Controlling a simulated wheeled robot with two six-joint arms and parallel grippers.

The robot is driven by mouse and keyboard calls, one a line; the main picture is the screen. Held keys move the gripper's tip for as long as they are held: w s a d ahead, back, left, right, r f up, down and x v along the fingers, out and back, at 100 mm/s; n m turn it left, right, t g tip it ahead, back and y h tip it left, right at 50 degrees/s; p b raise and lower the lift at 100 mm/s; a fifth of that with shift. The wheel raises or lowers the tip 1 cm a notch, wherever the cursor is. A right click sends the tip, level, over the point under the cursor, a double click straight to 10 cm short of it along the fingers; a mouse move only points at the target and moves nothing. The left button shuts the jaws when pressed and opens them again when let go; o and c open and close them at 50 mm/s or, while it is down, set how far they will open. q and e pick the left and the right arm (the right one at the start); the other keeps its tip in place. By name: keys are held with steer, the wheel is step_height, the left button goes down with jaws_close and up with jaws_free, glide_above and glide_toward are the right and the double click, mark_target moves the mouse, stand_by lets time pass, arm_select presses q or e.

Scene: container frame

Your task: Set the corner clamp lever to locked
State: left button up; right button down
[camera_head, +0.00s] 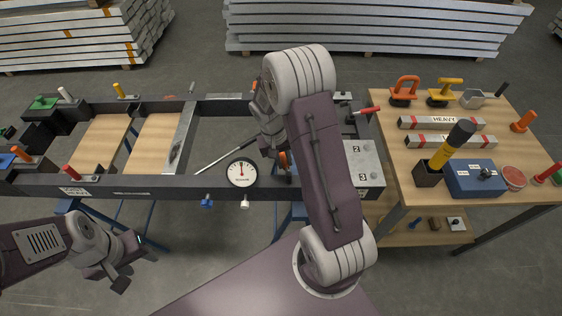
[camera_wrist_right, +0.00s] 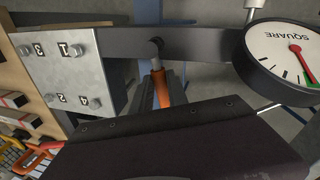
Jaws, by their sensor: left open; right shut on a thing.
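An orange-handled clamp lever (camera_head: 283,160) is at the near rail of the black frame, right of the dial, partly hidden by my right arm. In the right wrist view the orange handle (camera_wrist_right: 162,90) stands on a metal rod beside the rail. My right gripper (camera_head: 281,152) is shut at this handle; its fingertips are largely hidden, so the exact grip is hard to see. A red-handled lever (camera_head: 366,111) lies at the frame's far right corner. My left gripper (camera_head: 137,267) is open and empty, in front of the frame and clear of it.
A round SQUARE dial (camera_head: 241,173) is on the near rail; it is close in the right wrist view (camera_wrist_right: 288,55). A numbered grey plate (camera_head: 363,164) covers the near right corner. A wooden table (camera_head: 400,190) with tools stands right. Other coloured levers (camera_head: 72,172) are left.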

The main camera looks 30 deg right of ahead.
steer(key=shift+d+r+m, duration=0.1)
steer(key=shift+d+m, duration=0.3)
steer(key=shift+m, duration=0.5)
steer(key=c, duration=1.3)
jaws_free()
steer(key=shift+s, duration=0.15)
step_height(320, 180, up, 9)
steer(key=a, duration=0.1)
steer(key=shift+w+a+p, duration=0.25)
steer(key=shift+w+p, duration=0.15)
steer(key=shift+w, duration=0.05)
